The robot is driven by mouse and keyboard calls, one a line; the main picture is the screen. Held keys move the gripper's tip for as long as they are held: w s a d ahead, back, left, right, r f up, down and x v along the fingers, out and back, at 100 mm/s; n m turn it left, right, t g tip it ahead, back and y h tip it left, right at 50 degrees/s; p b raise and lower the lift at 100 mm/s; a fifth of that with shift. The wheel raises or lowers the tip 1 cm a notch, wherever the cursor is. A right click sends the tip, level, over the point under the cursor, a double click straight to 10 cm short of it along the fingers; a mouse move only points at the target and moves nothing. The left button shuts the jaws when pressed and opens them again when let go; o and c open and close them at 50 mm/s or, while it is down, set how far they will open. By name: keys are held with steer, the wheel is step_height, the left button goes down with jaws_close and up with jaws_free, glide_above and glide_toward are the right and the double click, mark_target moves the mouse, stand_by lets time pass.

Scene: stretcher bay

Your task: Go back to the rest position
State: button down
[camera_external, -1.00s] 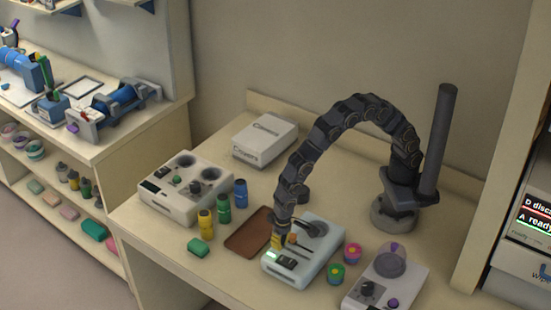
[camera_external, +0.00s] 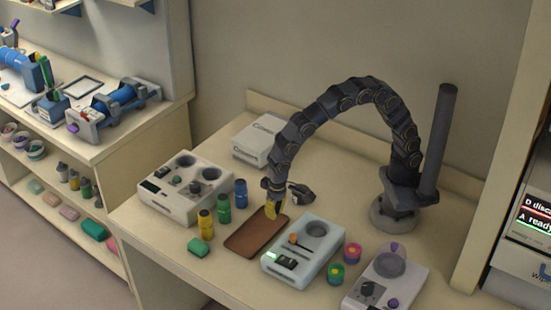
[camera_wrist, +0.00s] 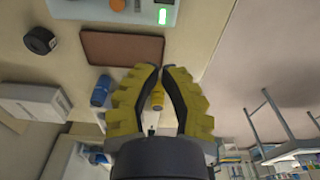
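My gripper (camera_external: 271,211) hangs from my arched arm above the far end of the brown tray (camera_external: 243,239), pointing down. In the wrist view, its two yellow fingers (camera_wrist: 161,70) come together at the tips with nothing held between them. The yellow bottle (camera_wrist: 158,98) seen between the fingers stands farther off on the table. The brown tray also shows in the wrist view (camera_wrist: 122,47) and looks empty.
A pale blue device (camera_external: 288,271) with a lit green display stands right of the tray. Yellow, green and blue bottles (camera_external: 224,208) and a white device (camera_external: 163,208) stand left. A white box (camera_external: 258,147) is behind. A dark round object (camera_wrist: 40,40) lies near the tray.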

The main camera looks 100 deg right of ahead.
steer(key=s+d+r+n, duration=0.2)
steer(key=s+d+r, duration=0.3)
steer(key=d, duration=0.1)
steer(key=s+d+r+n+g, duration=0.1)
steer(key=s+d+n, duration=0.2)
steer(key=s, duration=1)
steer(key=s+d+r+n+g, duration=0.1)
steer(key=s+d+n, duration=0.3)
steer(key=s, duration=0.9)
steer(key=shift+s+d+r+y, duration=0.15)
steer(key=shift+d+r+y, duration=0.15)
steer(key=shift+d+r, duration=0.25)
